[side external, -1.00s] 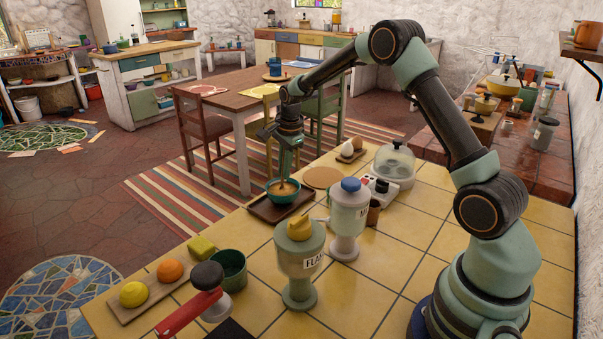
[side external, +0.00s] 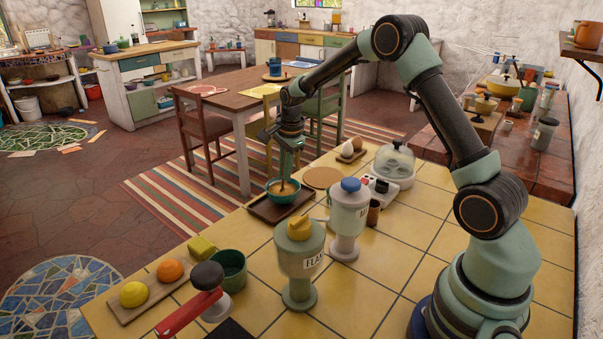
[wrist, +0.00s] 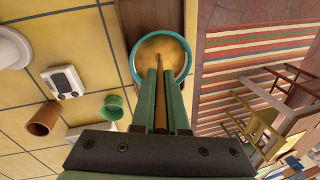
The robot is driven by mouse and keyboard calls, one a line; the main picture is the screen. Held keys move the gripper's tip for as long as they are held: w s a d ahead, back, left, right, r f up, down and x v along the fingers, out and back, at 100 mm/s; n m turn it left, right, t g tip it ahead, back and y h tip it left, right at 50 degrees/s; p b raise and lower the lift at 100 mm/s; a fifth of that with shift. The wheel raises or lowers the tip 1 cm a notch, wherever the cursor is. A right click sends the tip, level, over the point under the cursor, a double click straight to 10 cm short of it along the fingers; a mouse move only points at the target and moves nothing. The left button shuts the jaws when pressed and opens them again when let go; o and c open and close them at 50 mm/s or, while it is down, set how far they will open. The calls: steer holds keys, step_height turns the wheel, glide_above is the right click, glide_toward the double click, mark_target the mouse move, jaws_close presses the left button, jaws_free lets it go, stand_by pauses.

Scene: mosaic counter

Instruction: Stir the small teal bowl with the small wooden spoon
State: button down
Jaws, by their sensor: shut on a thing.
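The small teal bowl (side external: 277,194) stands on a dark brown tray (side external: 253,207) on the yellow tiled counter. In the wrist view the bowl (wrist: 134,62) holds yellowish-brown contents. My gripper (side external: 289,166) is above the bowl and shut on the small wooden spoon (side external: 284,184). In the wrist view the spoon (wrist: 159,100) runs between the two green fingers, and its far end reaches into the bowl's contents. The spoon's lower tip is hidden in the contents.
A flour dispenser (side external: 299,262) and a blue-topped dispenser (side external: 348,215) stand right of the bowl, with a brown cup (side external: 373,213) beside them. A round board (side external: 322,178) lies behind. A green cup (side external: 231,268) and yellow block (side external: 202,247) are nearer. The counter edge lies left of the tray.

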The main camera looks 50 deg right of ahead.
steer(key=shift+s+a+r, duration=0.1)
steer(key=shift+s+r, duration=0.05)
steer(key=shift+r, duration=0.75)
steer(key=shift+s+d+r, duration=0.1)
steer(key=shift+s+r, duration=0.1)
steer(key=shift+r, duration=0.7)
steer(key=shift+s+a+r, duration=0.1)
steer(key=shift+s+r, duration=0.05)
steer(key=shift+r, duration=2.8)
